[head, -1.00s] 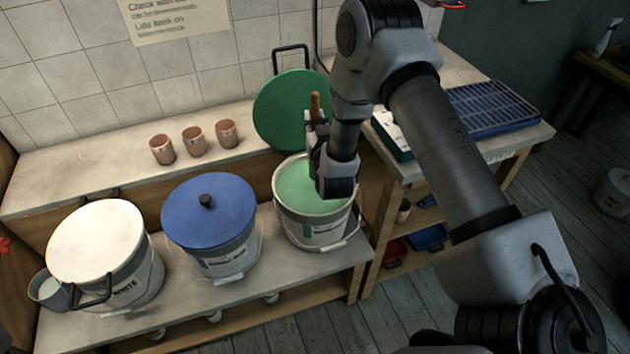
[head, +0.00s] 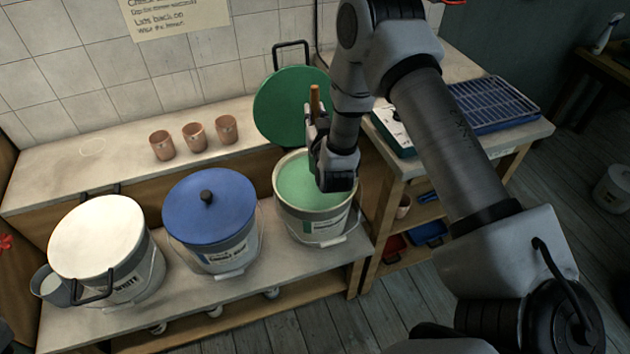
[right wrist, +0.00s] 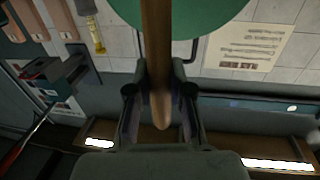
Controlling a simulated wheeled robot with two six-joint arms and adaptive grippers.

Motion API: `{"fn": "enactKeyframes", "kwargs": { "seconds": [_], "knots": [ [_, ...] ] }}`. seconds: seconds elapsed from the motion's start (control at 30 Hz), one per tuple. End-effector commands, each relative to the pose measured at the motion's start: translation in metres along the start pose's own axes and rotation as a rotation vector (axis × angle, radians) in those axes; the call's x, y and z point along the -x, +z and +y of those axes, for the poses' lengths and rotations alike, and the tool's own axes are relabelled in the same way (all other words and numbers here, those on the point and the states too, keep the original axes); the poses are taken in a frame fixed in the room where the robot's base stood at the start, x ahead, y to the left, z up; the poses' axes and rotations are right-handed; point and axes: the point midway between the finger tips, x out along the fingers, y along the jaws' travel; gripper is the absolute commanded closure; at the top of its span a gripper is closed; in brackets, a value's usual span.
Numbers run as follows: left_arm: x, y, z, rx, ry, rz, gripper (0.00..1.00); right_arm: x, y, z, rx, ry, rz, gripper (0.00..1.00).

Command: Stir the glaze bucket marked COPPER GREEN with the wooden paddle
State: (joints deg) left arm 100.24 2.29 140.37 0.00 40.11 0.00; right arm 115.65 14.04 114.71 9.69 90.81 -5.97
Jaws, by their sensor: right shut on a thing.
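The open bucket (head: 312,228) of green glaze (head: 305,186) stands on the low bench, its label too small to read surely. A green lid (head: 285,100) leans upright against the wall behind it. My right gripper (head: 318,160) is above the bucket's opening, shut on the wooden paddle (head: 315,100), whose handle top sticks up above the fingers. The paddle's lower part is hidden behind the gripper in the head view. In the right wrist view the handle (right wrist: 156,70) runs between the two fingers. My left gripper is not in view.
A blue-lidded bucket (head: 212,205) and a white-lidded bucket (head: 95,238) stand to the left on the bench. Three clay cups (head: 194,136) sit on the ledge behind. A side table with a blue rack (head: 490,105) stands close on the right.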

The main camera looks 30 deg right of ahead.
Motion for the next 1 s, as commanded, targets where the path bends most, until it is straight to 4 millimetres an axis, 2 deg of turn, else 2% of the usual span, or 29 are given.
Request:
{"fn": "enactKeyframes", "kwargs": {
  "seconds": [0.03,0.1,0.6,1.0],
  "knots": [
    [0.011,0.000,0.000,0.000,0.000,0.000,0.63,0.000,-0.013,0.000,-0.001,0.000,0.002,1.00],
    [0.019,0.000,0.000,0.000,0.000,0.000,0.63,0.000,-0.024,0.000,-0.001,0.000,0.001,1.00],
    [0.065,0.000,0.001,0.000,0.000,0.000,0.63,0.000,-0.092,0.000,0.000,0.000,0.001,1.00],
    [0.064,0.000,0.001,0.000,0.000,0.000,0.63,0.000,-0.092,0.000,0.000,0.000,0.001,1.00]
  ]
}}
